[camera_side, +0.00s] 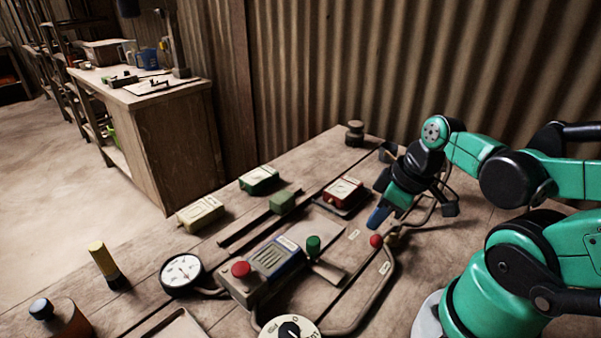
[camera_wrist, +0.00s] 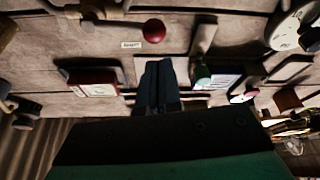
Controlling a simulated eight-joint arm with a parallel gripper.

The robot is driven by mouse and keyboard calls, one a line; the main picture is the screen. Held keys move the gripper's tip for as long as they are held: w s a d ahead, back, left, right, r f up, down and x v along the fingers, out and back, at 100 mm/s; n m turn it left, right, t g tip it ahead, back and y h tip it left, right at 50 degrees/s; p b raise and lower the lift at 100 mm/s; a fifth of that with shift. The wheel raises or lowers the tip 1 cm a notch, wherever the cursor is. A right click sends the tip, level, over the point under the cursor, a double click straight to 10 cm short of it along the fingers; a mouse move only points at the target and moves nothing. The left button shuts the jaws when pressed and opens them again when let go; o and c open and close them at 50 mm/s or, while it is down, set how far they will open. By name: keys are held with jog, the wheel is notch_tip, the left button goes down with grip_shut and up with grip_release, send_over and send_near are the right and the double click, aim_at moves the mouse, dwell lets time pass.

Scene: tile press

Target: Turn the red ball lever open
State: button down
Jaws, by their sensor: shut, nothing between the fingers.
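The red ball (camera_side: 376,241) of the lever sits at a bend of the pipe line on the workbench. In the wrist view the red ball (camera_wrist: 154,30) lies just beyond my fingertips, with a small label to its left. My gripper (camera_side: 377,218) points down, with its dark blue fingers shut and empty. Its tips are just above and behind the ball in the side view, apart from it in the wrist view (camera_wrist: 160,66). The lever's arm is small and partly hard to make out.
A green-knobbed lever (camera_side: 313,244), a box with a red button (camera_side: 241,269) and a gauge (camera_side: 181,272) stand to the left. A red box (camera_side: 343,191) is behind. A pipe (camera_side: 378,292) curves in front. A white dial (camera_side: 290,328) is at the front edge.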

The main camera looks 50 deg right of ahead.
notch_tip(320, 180, up, 10)
jog(key=m, duration=0.1)
send_over(374, 236)
jog(key=w, duration=0.2)
notch_tip(374, 236, down, 5)
jog(key=shift+x, duration=5.05)
jog(key=shift+d+f, duration=0.1)
jog(key=shift+f, duration=0.05)
jog(key=shift+s+d+r, duration=0.1)
jog(key=shift+s+r, duration=0.1)
jog(key=shift+s, duration=0.75)
jog(key=shift+s+d+r, duration=0.15)
jog(key=shift+s+r, duration=0.05)
jog(key=shift+s, duration=0.75)
